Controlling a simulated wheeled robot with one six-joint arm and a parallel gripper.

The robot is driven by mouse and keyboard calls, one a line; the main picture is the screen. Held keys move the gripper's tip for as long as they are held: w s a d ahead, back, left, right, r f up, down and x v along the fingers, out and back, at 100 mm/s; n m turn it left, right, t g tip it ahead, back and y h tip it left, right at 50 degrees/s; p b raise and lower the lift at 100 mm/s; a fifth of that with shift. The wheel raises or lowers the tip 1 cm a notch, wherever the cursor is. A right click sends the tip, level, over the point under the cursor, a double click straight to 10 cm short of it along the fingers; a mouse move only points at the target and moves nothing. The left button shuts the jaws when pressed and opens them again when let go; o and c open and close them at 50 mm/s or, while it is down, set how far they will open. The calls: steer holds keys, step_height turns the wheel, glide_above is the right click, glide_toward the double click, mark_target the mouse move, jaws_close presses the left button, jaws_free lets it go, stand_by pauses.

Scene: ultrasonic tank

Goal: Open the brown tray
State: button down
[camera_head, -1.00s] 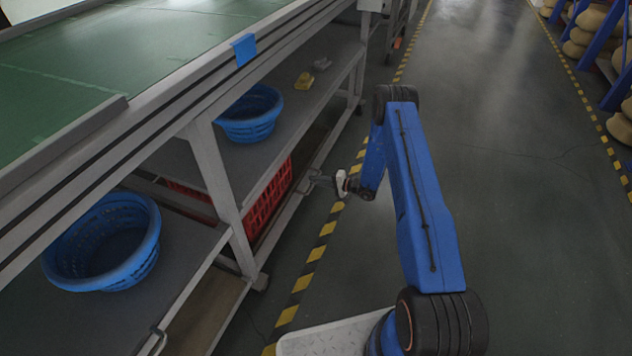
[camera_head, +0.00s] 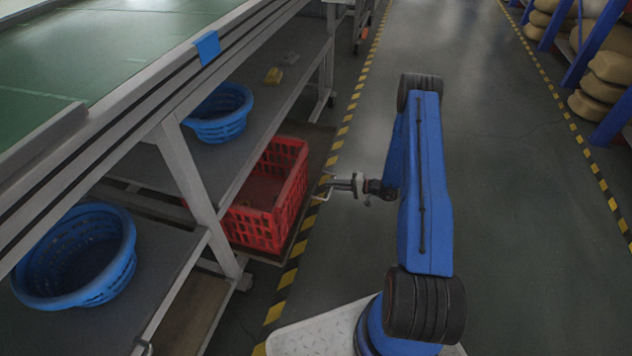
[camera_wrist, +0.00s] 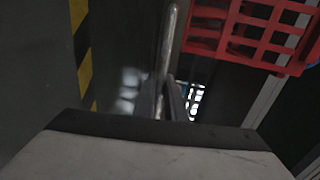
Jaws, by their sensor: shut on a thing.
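The brown tray (camera_head: 320,142) is a low board under the grey shelf. It now sticks out from beneath the shelf into the aisle, with a red crate (camera_head: 262,222) standing on it. A thin metal handle (camera_head: 320,197) is at its outer edge. My gripper (camera_head: 340,184) reaches from the right and is shut on the handle. In the wrist view, the handle (camera_wrist: 170,45) shows as a metal bar running to the fingers of my gripper (camera_wrist: 168,103). The inner part of the tray is hidden under the shelf.
Blue baskets (camera_head: 222,118) stand on the grey shelf (camera_head: 262,108) above. A shelf leg (camera_head: 190,180) stands left of the red crate. Another brown board (camera_head: 190,315) lies under the nearer shelf. The aisle floor (camera_head: 530,230) right of my arm is clear.

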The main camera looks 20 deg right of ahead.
steer(key=f+v, duration=0.2)
steer(key=v, duration=0.8)
steer(key=d+f+v, duration=0.1)
steer(key=f+v, duration=0.1)
steer(key=v, duration=0.9)
steer(key=shift+s+f, duration=0.25)
steer(key=shift+s, duration=0.1)
steer(key=shift+d, duration=0.1)
steer(key=c, duration=1.8)
jaws_free()
steer(key=v, duration=1.7)
steer(key=shift+s+d, duration=0.15)
steer(key=shift+d, duration=0.05)
